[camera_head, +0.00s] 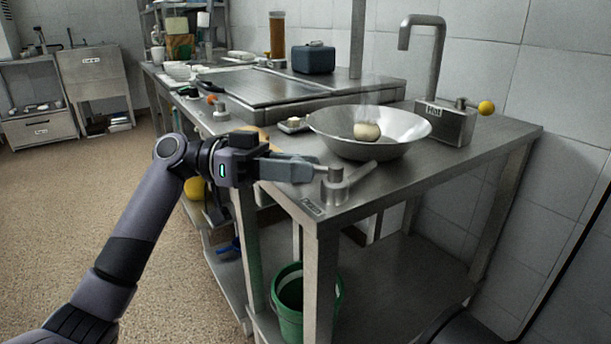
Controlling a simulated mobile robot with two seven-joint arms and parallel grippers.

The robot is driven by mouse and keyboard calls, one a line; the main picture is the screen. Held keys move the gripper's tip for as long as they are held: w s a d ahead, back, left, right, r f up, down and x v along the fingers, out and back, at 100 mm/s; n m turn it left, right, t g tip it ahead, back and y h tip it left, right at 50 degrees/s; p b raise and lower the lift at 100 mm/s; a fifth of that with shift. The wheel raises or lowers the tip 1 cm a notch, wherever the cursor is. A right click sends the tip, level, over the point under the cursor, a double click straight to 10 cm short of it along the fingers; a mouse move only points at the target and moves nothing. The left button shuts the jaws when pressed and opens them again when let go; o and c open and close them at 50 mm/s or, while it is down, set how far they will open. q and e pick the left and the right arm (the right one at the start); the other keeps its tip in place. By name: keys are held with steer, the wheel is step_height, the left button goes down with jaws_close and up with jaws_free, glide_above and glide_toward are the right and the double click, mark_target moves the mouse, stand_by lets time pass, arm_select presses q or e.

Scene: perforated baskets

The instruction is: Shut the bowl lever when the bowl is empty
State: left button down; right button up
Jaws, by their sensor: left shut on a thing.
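The wide metal bowl (408,122) is set at the counter's near end. A pale round lump (367,131) lies in it, with faint steam above. The bowl lever (336,188) stands at the counter's front corner, with an upright stub and a flat bar angled toward the bowl. My left gripper (318,169) reaches in from the left, shut on the lever at its upright stub. The fingertips partly cover the contact. My right gripper is not in view.
A tap block marked "Hot" (446,122) with a tall spout stands behind the bowl, with a yellow knob (486,107) beside it. A small dish (293,125) sits left of the bowl. A green bucket (290,308) stands below the counter (440,160).

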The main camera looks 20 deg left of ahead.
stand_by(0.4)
arm_select(q)
steer(key=c, duration=0.9)
jaws_free()
steer(key=shift+o, duration=0.2)
steer(key=shift+a, duration=0.1)
steer(key=s+a, duration=0.1)
steer(key=a, duration=0.6)
steer(key=shift+s, duration=0.1)
steer(key=shift+c, duration=0.3)
